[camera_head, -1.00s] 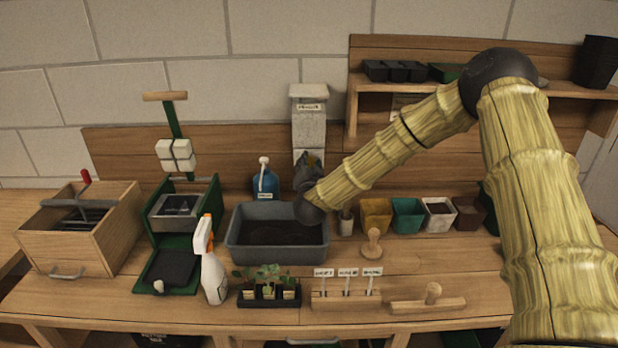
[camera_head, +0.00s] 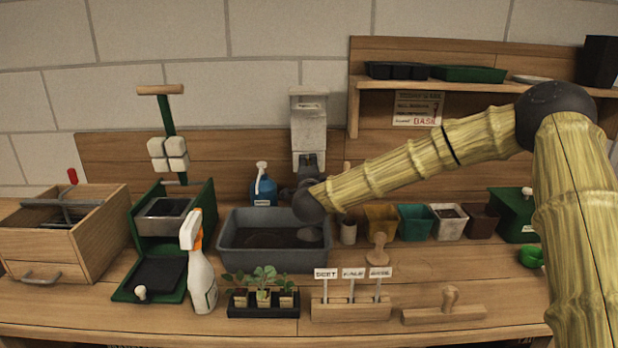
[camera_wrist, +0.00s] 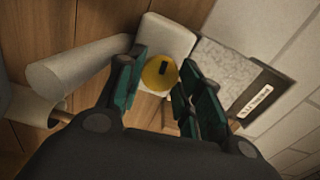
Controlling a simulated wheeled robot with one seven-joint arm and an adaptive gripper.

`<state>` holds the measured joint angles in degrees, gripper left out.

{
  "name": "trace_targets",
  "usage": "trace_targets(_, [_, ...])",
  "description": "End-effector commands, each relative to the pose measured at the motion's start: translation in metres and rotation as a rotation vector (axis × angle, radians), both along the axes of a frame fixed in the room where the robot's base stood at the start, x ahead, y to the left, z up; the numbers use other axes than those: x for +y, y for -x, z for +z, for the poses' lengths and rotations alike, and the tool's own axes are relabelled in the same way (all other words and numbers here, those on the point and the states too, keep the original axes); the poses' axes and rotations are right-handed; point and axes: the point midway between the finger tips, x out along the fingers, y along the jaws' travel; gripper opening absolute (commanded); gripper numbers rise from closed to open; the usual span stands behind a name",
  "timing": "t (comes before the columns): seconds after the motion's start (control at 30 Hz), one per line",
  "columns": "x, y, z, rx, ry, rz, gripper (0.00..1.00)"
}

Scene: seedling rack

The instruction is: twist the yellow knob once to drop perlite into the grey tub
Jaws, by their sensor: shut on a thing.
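The pale grey perlite dispenser (camera_head: 309,128) stands upright against the back wall in the head view; its label and body (camera_wrist: 222,76) show in the wrist view. The yellow knob (camera_wrist: 160,72), a round disc with a dark mark, sits between my fingertips in the wrist view. My gripper (camera_wrist: 158,84) is shut on the knob, one green-padded finger on each side. In the head view my gripper (camera_head: 308,190) hides the knob. The grey tub (camera_head: 275,260) stands below, with dark material inside and a paler patch at its right; I cannot tell what that patch is.
A blue bottle (camera_head: 264,186) stands behind the tub. Coloured pots (camera_head: 413,222) stand to its right, near a wooden tamper (camera_head: 379,250). A white spray bottle (camera_head: 200,270), seedling tray (camera_head: 263,305) and label block (camera_head: 350,309) line the front. A shelf (camera_head: 470,84) is upper right.

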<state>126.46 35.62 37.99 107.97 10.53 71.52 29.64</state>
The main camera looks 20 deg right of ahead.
Motion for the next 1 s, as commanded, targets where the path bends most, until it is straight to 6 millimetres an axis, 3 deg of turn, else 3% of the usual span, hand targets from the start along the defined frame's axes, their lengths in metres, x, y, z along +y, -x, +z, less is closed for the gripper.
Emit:
trace_targets(0.77, [-0.0015,-0.0004,0.0005,-0.028,-0.097,-0.003,0.12])
trace_targets(0.8, [-0.0015,-0.0004,0.0005,-0.028,-0.097,-0.003,0.41])
trace_targets(0.9, [-0.0012,-0.0003,0.0004,-0.028,-0.097,-0.002,0.58])
trace_targets(1.0, [-0.0009,-0.0003,0.0002,-0.028,-0.097,-0.002,0.58])
